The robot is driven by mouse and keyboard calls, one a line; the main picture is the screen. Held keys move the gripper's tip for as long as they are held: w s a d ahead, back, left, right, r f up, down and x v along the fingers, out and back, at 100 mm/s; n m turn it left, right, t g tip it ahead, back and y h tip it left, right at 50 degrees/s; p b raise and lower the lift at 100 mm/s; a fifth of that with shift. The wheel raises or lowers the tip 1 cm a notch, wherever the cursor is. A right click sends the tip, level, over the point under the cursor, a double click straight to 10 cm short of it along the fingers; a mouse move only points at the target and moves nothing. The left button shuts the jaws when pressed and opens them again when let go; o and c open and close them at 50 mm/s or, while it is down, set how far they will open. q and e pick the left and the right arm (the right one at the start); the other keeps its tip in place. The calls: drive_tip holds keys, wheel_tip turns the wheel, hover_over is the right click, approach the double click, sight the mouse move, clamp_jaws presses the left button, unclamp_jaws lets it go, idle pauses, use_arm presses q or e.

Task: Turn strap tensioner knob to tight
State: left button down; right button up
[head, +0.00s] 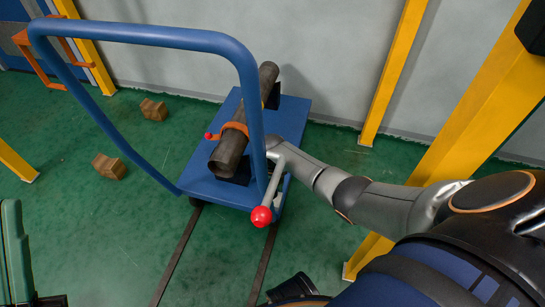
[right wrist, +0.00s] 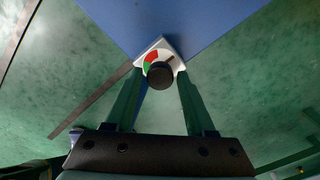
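The strap tensioner knob (right wrist: 160,76) is a black round knob on a white plate (right wrist: 150,50) with red and green sectors, at the corner of the blue cart bed in the right wrist view. A dark line runs from the knob toward the upper right of the plate. My right gripper (right wrist: 160,72) is open, its two green fingers on either side of the knob with small gaps visible. In the head view my right arm reaches the cart's right side; its fingertips and the knob are hidden there. An orange strap (head: 236,128) crosses the dark pipe (head: 229,150).
The blue cart bed (head: 293,117) carries the pipe. Its tall blue handle (head: 140,36) and a grey lever with a red ball (head: 261,216) stand close to my right arm. Yellow posts (head: 395,70) stand nearby. Two brown blocks (head: 109,166) lie on the green floor.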

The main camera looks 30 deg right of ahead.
clamp_jaws()
idle(0.5)
